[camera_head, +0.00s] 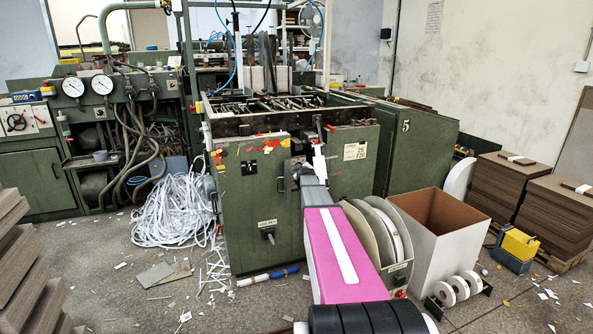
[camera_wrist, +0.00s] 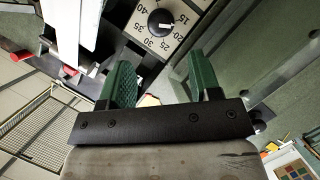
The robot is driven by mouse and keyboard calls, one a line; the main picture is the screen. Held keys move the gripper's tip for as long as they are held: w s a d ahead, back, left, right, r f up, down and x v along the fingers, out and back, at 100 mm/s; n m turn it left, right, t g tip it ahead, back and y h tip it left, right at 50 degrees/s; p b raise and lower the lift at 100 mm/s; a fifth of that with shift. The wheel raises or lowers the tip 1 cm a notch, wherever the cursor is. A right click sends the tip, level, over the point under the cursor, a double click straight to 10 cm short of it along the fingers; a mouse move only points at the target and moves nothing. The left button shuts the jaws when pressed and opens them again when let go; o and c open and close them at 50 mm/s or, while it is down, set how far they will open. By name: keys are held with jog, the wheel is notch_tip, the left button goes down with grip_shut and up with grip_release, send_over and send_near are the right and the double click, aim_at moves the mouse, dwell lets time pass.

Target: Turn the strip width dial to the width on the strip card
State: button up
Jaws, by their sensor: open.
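The strip width dial (camera_wrist: 160,21) is a round black knob on a pale plate, numbered around it from 15 to 40, at the top of the wrist view. Its small white mark appears to point near 20. My gripper (camera_wrist: 157,72) is open and empty, its two green fingers apart, a little short of the dial and touching nothing I can see. In the head view, a white card (camera_head: 355,151) on the green machine front seems to read 25 above 220; the dial cannot be made out there, near the end of my arm.
The green machine cabinet (camera_head: 253,205) stands left of my arm, with a heap of white strips (camera_head: 172,210) beside it. Strip reels (camera_head: 377,230) and an open box (camera_head: 437,245) stand to the right. Brown board stacks (camera_head: 508,186) are farther right. Scraps litter the floor.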

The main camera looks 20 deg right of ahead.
jog(key=x, duration=0.9)
jog(key=shift+d, duration=0.1)
jog(key=c, duration=0.9)
